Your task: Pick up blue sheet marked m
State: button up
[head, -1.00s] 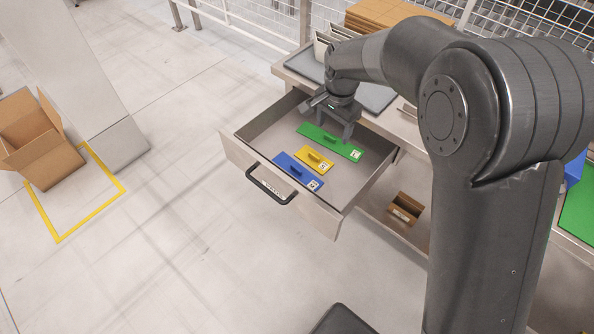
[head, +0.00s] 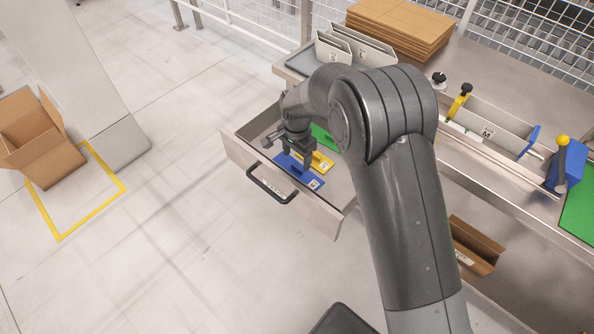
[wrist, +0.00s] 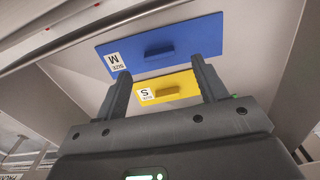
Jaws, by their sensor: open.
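The blue sheet (head: 296,170) lies flat in the open drawer, nearest its front panel. In the wrist view the blue sheet (wrist: 190,47) shows a raised blue handle and a white label reading SIZE M. My gripper (head: 293,158) is over the drawer, above the blue and yellow sheets. In the wrist view my gripper (wrist: 160,82) is open and empty, its two fingers apart on either side of the yellow sheet (wrist: 168,88), labelled S, with the tips reaching toward the blue sheet's near edge. I cannot tell the height between the fingertips and the sheets.
A green sheet (head: 323,138) lies further back in the drawer, partly hidden by my arm. The drawer's front panel (head: 238,158) carries a dark handle (head: 270,190). A cardboard box (head: 35,135) sits on the floor at left.

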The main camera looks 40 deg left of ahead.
aim_at(297, 167)
notch_tip(297, 167, down, 4)
jog(key=shift+f, duration=0.25)
jog(key=c, duration=1.1)
